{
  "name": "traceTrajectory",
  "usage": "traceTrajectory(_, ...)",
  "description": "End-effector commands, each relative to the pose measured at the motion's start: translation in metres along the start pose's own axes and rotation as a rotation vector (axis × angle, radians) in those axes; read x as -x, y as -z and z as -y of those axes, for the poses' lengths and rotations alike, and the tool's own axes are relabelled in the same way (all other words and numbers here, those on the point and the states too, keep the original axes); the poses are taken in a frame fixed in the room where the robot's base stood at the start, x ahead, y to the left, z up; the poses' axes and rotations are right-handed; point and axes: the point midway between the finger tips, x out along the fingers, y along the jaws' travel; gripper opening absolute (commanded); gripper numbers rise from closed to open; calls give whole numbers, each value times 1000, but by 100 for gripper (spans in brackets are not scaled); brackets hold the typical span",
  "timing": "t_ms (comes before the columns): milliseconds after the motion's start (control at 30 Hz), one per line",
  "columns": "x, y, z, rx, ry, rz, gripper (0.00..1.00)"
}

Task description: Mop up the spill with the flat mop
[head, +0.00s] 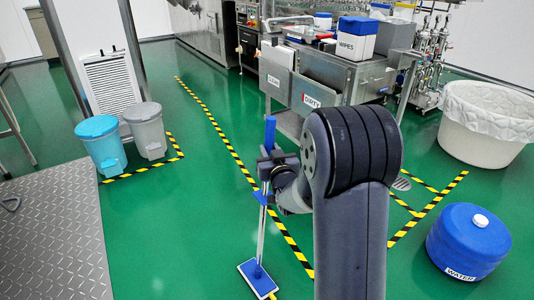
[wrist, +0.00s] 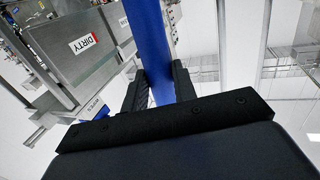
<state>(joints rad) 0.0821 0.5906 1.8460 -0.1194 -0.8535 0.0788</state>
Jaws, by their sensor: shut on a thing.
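The flat mop (head: 262,230) stands nearly upright in the head view, with a blue grip on top, a silver pole and a flat blue head with a white edge (head: 257,278). The head is at or close to the green floor, beside the yellow-black floor stripe. My gripper (head: 267,165) is shut on the mop's blue handle. In the wrist view the two black fingers (wrist: 160,88) close on both sides of the blue handle (wrist: 152,40). I cannot make out a spill; my arm hides part of the floor.
A blue bin (head: 101,144) and a grey bin (head: 147,130) stand at the left. A blue water container (head: 468,242) and a white lined tub (head: 485,123) are at the right. A steel bench marked DIRTY (head: 325,78) is behind. Green floor left of the mop is clear.

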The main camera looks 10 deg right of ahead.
Motion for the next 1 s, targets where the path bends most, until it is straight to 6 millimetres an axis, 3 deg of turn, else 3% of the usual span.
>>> traceTrajectory(467,-3,2,-9,4,0,-5,4)
traceTrajectory(733,-8,4,-24,3,-1,-7,2)
traceTrajectory(1000,-8,4,-23,2,1,-7,2)
